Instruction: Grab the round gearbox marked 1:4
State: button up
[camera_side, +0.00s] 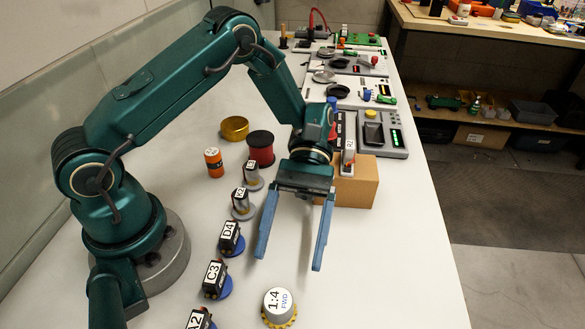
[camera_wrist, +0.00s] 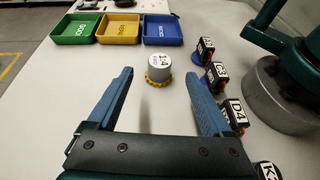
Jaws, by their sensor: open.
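The round gearbox (camera_side: 279,306) is a grey cylinder with a white top marked "1:4 FWD" and a yellow toothed rim at its base. It stands upright on the white bench near the bottom of the side view. It also shows in the wrist view (camera_wrist: 158,67), beyond the fingertips and between their lines. My gripper (camera_side: 289,260) is open and empty, its two blue fingers pointing down and toward the gearbox without touching it. Both fingers also show in the wrist view (camera_wrist: 160,75).
Black servos marked D4 (camera_side: 230,237), C3 (camera_side: 215,279) and A2 (camera_side: 200,319) stand in a row left of the gearbox. Green (camera_wrist: 76,28), yellow (camera_wrist: 118,29) and blue (camera_wrist: 163,29) trays lie beyond it. A cardboard box (camera_side: 356,183) stands behind my gripper. The bench right of the gearbox is clear.

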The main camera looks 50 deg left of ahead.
aim_at(279, 304)
jog(key=shift+s+d+f, duration=0.15)
jog(key=shift+s+f, duration=0.05)
jog(key=shift+f, duration=0.25)
jog(key=shift+s+d+f, duration=0.15)
jog(key=shift+f, duration=0.25)
jog(key=shift+x, duration=3.25)
grip_shut()
